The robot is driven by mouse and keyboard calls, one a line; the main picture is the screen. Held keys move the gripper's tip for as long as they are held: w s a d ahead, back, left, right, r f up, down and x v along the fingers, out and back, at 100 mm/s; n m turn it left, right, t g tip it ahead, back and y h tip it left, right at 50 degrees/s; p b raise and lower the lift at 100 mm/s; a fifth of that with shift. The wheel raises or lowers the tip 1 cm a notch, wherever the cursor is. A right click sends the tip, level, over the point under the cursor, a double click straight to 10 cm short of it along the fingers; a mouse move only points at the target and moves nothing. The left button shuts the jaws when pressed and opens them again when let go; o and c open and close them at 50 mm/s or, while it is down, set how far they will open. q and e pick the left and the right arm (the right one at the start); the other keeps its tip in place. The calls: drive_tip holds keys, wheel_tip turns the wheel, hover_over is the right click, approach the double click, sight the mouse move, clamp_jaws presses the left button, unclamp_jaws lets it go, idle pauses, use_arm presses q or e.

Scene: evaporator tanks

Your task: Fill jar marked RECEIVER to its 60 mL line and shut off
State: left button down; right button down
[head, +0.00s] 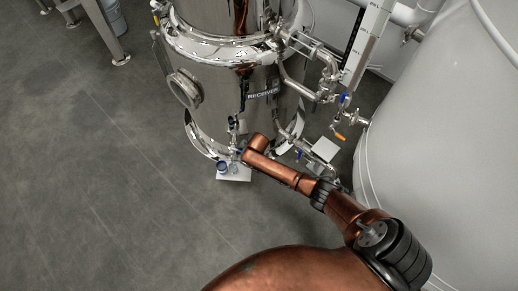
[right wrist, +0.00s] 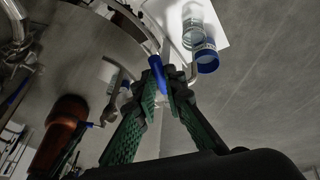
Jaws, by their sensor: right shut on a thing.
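The steel tank (head: 215,105) bears a dark plate (head: 263,92) reading RECEIVER. A small clear jar (right wrist: 196,30) with a blue band at one end (right wrist: 207,60) stands on a white pad by the tank's foot; it also shows small in the head view (head: 223,167). No marking or liquid level on it is readable. My right gripper (right wrist: 168,85) is shut on a blue valve handle (right wrist: 157,72) on a thin steel pipe beside the jar. In the head view my right gripper (head: 243,153) is small and partly hidden by its arm. My left gripper is out of view.
The white pad (head: 236,174) lies on the grey floor. A big pale tank (head: 440,125) stands at right.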

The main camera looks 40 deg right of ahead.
drive_tip(key=shift+s+f, duration=0.1)
drive_tip(key=shift+s, duration=0.1)
drive_tip(key=c, duration=2)
unclamp_jaws()
drive_tip(key=shift+w, duration=0.1)
drive_tip(key=v, duration=1.2)
